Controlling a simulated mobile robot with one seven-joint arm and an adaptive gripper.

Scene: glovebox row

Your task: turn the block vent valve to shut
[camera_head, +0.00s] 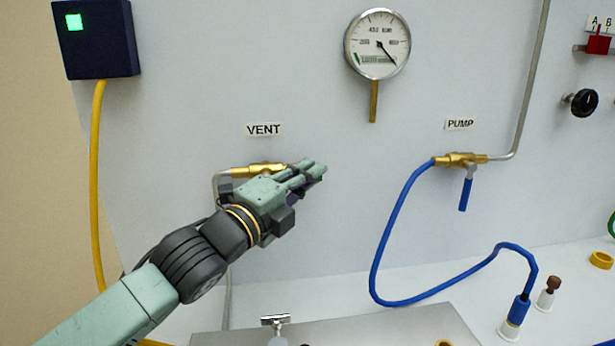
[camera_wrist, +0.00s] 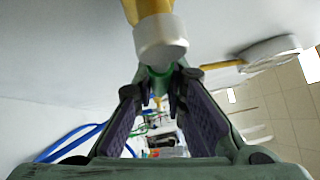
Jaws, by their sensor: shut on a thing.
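The vent valve (camera_head: 258,170) is a brass body on the grey wall panel, under the VENT label. My gripper (camera_head: 312,170) is in front of its right part and hides the handle in the head view. In the wrist view the valve's brass body (camera_wrist: 150,8) is at the top, with a pale collar (camera_wrist: 161,40) below it. A green piece of the handle (camera_wrist: 157,78) runs from the collar toward the fingertips. My gripper (camera_wrist: 160,98) is shut on this handle. The handle's full angle is hidden.
The pump valve (camera_head: 460,160) with its blue lever hanging down is to the right, joined to a blue hose (camera_head: 385,235). A round gauge (camera_head: 377,44) is above. A yellow cable (camera_head: 97,190) hangs from a dark box (camera_head: 97,38) at left.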

